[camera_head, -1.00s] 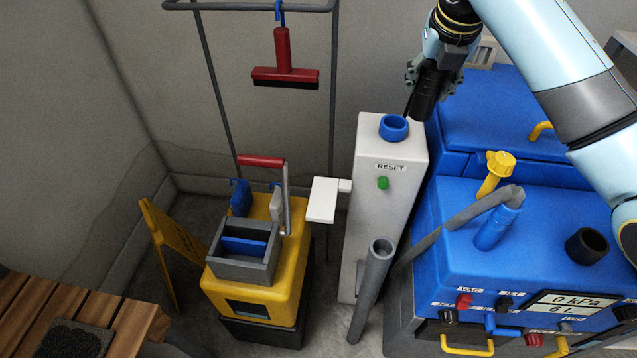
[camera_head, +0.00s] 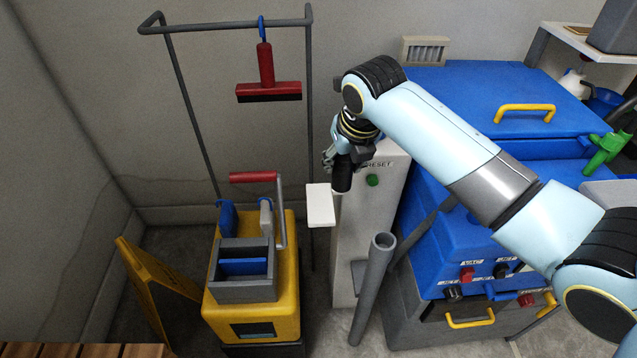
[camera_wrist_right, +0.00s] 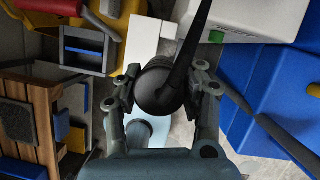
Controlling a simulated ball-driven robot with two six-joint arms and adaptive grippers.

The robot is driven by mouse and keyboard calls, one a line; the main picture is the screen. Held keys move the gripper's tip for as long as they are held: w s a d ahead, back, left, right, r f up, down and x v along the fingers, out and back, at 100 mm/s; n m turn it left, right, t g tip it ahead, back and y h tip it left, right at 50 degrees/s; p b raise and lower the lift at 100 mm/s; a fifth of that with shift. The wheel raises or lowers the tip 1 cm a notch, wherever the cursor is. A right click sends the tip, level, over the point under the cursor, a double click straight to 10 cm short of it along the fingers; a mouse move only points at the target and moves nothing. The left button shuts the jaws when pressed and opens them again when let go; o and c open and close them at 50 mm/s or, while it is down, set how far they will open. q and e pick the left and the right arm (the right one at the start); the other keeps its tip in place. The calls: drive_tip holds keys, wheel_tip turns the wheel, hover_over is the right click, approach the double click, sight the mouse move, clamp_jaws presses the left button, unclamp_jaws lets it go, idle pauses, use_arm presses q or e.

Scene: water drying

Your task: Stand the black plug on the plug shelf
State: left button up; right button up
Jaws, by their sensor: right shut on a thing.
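The black plug (camera_head: 342,180) hangs upright, narrow end up, in my right gripper (camera_head: 342,157). The gripper's two fingers are shut around it, as the right wrist view shows with the plug (camera_wrist_right: 158,86) between the fingertips (camera_wrist_right: 165,92). The plug shelf (camera_head: 320,208) is a small white plate on the left side of the white post. The plug's lower end shows just right of and above the shelf's right edge; its height over the shelf is hard to tell. The shelf also shows in the right wrist view (camera_wrist_right: 143,42). My left gripper is out of view.
The white post (camera_head: 368,230) with a green reset button (camera_head: 372,180) stands right behind the plug. A grey tube (camera_head: 373,290) leans before it. A yellow bucket (camera_head: 250,318) is left of the shelf, and a blue machine (camera_head: 470,100) is right.

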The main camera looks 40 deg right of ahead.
drive_tip(key=shift+w+a+f, duration=0.5)
drive_tip(key=shift+w+f, duration=0.05)
drive_tip(key=shift+f, duration=0.6)
drive_tip(key=shift+w+a+f, duration=0.5)
drive_tip(key=shift+w+f, duration=0.1)
drive_tip(key=shift+f, duration=0.5)
drive_tip(key=shift+w+a+f, duration=0.5)
drive_tip(key=shift+w+f, duration=0.05)
drive_tip(key=shift+f, duration=0.6)
drive_tip(key=shift+f, duration=0.15)
drive_tip(key=o, duration=1.2)
